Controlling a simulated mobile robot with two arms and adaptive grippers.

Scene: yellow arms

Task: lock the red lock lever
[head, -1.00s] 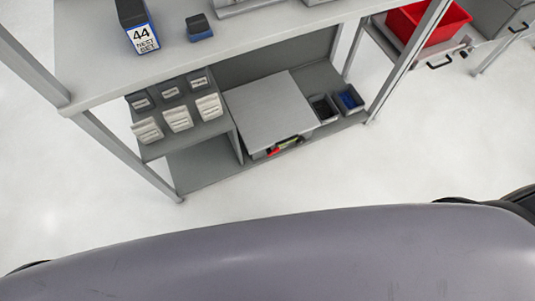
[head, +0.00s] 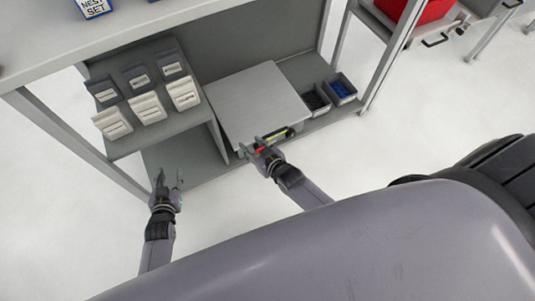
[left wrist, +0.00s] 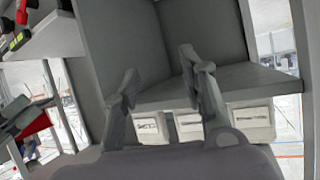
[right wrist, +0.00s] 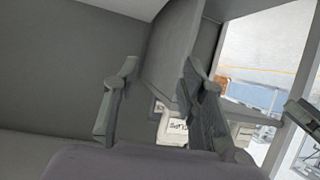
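The red lock lever (head: 261,150) is a small red part at the front of the grey box (head: 255,95) on the lower shelf. A yellow-green strip (head: 278,137) is beside it. My right gripper (head: 254,143) is at the front of the box, overlapping the red part in the head view; I cannot tell whether they touch. Its fingers are apart and empty in the right wrist view (right wrist: 160,80). My left gripper (head: 168,178) is open and empty near the shelf's front left, also in its wrist view (left wrist: 163,70). That view shows red and yellow-green parts at its upper left.
Several white-fronted bins (head: 147,107) stand on the raised shelf at left. Small open bins, one with blue contents (head: 341,88), are right of the box. A rack post (head: 80,142) is left of my left gripper. Bare lower shelf (head: 185,155) lies left of the box.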

